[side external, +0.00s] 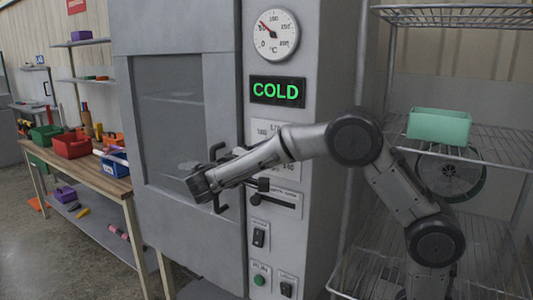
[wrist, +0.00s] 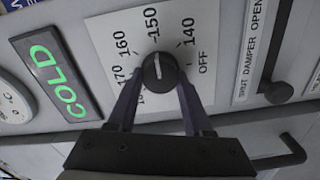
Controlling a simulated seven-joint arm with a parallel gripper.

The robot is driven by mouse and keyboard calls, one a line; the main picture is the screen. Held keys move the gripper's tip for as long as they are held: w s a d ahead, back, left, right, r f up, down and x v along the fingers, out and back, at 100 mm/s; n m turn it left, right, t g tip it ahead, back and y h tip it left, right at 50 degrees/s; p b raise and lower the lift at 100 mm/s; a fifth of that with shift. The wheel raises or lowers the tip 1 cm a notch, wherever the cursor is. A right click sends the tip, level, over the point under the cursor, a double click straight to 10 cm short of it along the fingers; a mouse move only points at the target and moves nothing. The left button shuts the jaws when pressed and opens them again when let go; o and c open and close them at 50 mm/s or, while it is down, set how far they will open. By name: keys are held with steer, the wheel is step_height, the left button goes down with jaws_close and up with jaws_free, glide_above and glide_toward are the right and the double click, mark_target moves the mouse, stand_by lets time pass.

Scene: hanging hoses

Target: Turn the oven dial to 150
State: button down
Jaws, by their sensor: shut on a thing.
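The oven dial (wrist: 158,72) is a round black knob with a white pointer line, on a pale plate (wrist: 105,30) printed with 140, 150, 160, 170 and OFF. In the wrist view its white line points roughly toward the 150 mark (wrist: 151,22). My gripper (wrist: 159,86) is shut on the dial, one finger on each side of it. In the side view my arm hides the dial, and the fingers cannot be made out. The green COLD sign (side external: 278,91) is lit above the plate and also shows in the wrist view (wrist: 57,83).
A round temperature gauge (side external: 275,35) sits above the sign. The damper slider (side external: 275,199) is below the dial plate. The dark door handle (side external: 221,205) is close to my arm. A wire rack (side external: 470,150) with a green bin (side external: 439,126) stands at right.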

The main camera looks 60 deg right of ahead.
steer(key=shift+c, duration=1.5)
jaws_free()
steer(key=a, duration=1.4)
steer(key=shift+d, duration=0.15)
